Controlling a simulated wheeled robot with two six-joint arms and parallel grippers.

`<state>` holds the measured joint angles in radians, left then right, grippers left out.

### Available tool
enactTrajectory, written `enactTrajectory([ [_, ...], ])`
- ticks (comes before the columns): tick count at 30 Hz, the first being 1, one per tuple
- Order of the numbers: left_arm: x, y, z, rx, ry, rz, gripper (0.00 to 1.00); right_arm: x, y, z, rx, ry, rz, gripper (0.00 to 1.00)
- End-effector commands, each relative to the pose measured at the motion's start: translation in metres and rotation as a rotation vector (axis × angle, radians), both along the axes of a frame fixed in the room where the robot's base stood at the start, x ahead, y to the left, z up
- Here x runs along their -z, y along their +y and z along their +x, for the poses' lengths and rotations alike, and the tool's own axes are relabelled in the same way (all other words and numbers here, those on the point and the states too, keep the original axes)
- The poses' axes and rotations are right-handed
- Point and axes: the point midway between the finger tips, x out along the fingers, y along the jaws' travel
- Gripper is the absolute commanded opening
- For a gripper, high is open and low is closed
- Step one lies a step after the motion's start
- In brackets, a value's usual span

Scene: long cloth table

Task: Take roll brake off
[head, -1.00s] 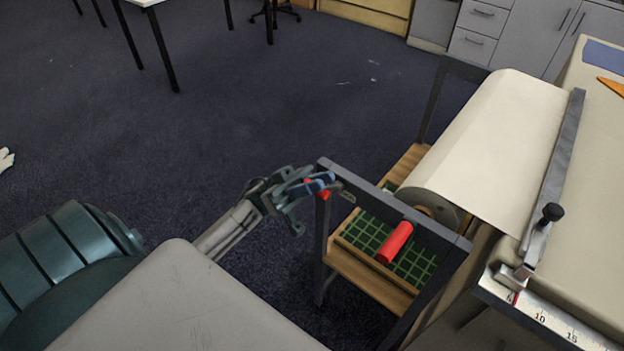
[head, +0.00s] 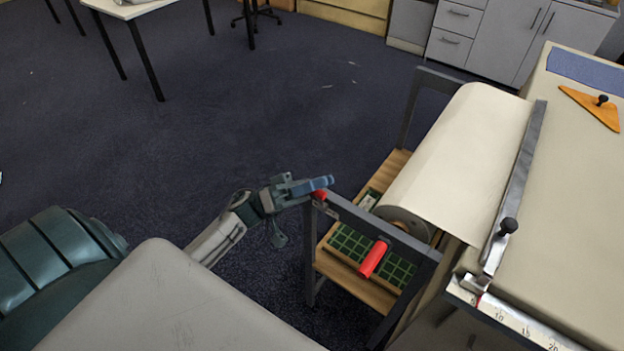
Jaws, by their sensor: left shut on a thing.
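The roll stand (head: 405,240) is a dark grey frame at the right, carrying a large cream roll (head: 450,150). A small red knob (head: 319,195) shows at the frame's near left corner, with a small metal piece (head: 326,209) just below it. My left gripper (head: 325,183) comes in from the left and is shut on the red knob; its fingers partly hide it. My right gripper is not in view.
The cloth table (head: 570,200) fills the right, with a metal straightedge (head: 515,190), a scale (head: 510,318) and an orange triangle (head: 592,105). A wooden shelf with a green grid (head: 350,243) sits inside the stand. Dark floor left of the stand is clear.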

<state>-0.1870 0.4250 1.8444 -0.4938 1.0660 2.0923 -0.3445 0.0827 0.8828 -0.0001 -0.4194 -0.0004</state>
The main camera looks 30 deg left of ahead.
Motion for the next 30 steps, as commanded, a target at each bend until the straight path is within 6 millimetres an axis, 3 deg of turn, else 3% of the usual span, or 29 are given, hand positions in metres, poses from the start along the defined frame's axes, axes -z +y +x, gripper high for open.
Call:
enactTrajectory([
  [3, -0.004, 0.0, 0.005, -0.002, 0.054, 0.006, 0.0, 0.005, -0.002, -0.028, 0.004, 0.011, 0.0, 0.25],
  [6, -0.004, -0.001, 0.01, -0.001, 0.096, 0.01, 0.0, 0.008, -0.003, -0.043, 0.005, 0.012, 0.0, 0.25],
  [16, -0.004, -0.002, 0.023, -0.001, 0.22, 0.02, 0.0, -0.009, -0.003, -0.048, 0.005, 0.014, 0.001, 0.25],
  [30, 0.001, -0.003, 0.035, -0.001, 0.217, 0.02, 0.0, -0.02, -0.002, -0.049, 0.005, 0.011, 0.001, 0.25],
])
